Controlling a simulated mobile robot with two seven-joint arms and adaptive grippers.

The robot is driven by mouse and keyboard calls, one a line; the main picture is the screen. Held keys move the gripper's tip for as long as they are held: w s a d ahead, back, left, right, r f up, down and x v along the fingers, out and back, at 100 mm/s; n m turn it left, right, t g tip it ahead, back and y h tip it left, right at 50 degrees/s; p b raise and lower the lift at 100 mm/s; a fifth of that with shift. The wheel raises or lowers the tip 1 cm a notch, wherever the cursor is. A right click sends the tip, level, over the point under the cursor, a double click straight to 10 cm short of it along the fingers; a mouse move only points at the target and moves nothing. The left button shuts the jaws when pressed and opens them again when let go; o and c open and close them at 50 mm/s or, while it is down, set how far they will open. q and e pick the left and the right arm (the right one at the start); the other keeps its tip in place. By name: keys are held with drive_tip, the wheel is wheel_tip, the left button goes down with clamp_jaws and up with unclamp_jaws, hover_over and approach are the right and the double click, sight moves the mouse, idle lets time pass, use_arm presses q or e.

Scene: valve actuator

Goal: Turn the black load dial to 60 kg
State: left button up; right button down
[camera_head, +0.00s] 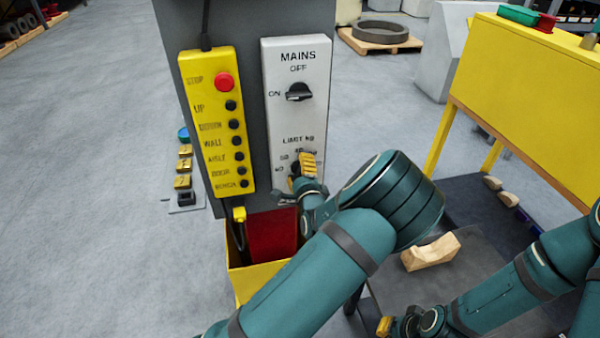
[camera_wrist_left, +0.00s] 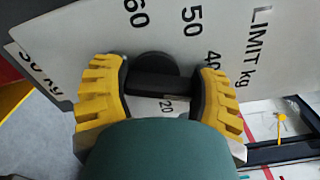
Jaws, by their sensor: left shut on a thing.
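The black load dial (camera_wrist_left: 155,66) sits on the light grey panel, which also shows in the head view (camera_head: 283,120). In the left wrist view the numbers 60, 50 and 40 are printed above it, beside "LIMIT kg". My left gripper (camera_head: 307,165) is at the lower part of the panel. Its yellow fingers (camera_wrist_left: 163,90) are shut on the dial's bar, one finger at each end. Which number the bar points to I cannot tell. In the head view the gripper hides most of the dial. My right gripper (camera_head: 385,327) shows only partly at the bottom.
Above the dial is the black mains switch (camera_head: 299,92). A yellow pendant (camera_head: 215,130) with a red stop button hangs to the left. Below is a yellow bin (camera_head: 262,277) with a red inside. A wooden block (camera_head: 431,251) lies on a dark surface to the right.

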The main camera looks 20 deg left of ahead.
use_arm(q)
drive_tip(key=n+b, duration=0.1)
drive_tip(key=n, duration=0.2)
drive_tip(key=n+b, duration=0.1)
drive_tip(key=n, duration=0.1)
drive_tip(key=shift+f+n+b, duration=0.2)
drive_tip(key=shift+n+b, duration=0.1)
drive_tip(key=shift+n, duration=0.1)
drive_tip(key=n+b, duration=0.2)
drive_tip(key=n, duration=0.2)
drive_tip(key=shift+s+a+f, duration=0.1)
drive_tip(key=shift+f, duration=0.05)
drive_tip(key=n+b, duration=0.3)
drive_tip(key=n, duration=0.1)
drive_tip(key=n+b, duration=0.2)
drive_tip(key=n, duration=0.1)
drive_tip(key=shift+f+n+b, duration=0.15)
drive_tip(key=shift+n+b, duration=0.15)
drive_tip(key=n+b, duration=0.2)
drive_tip(key=n, duration=0.1)
drive_tip(key=shift+n+b, duration=0.95)
drive_tip(key=shift+n, duration=0.05)
use_arm(e)
wheel_tip(320, 180, down, 15)
drive_tip(key=s, duration=0.1)
drive_tip(key=shift+a, duration=0.25)
drive_tip(key=shift+s, duration=0.1)
use_arm(q)
drive_tip(key=o, duration=1.2)
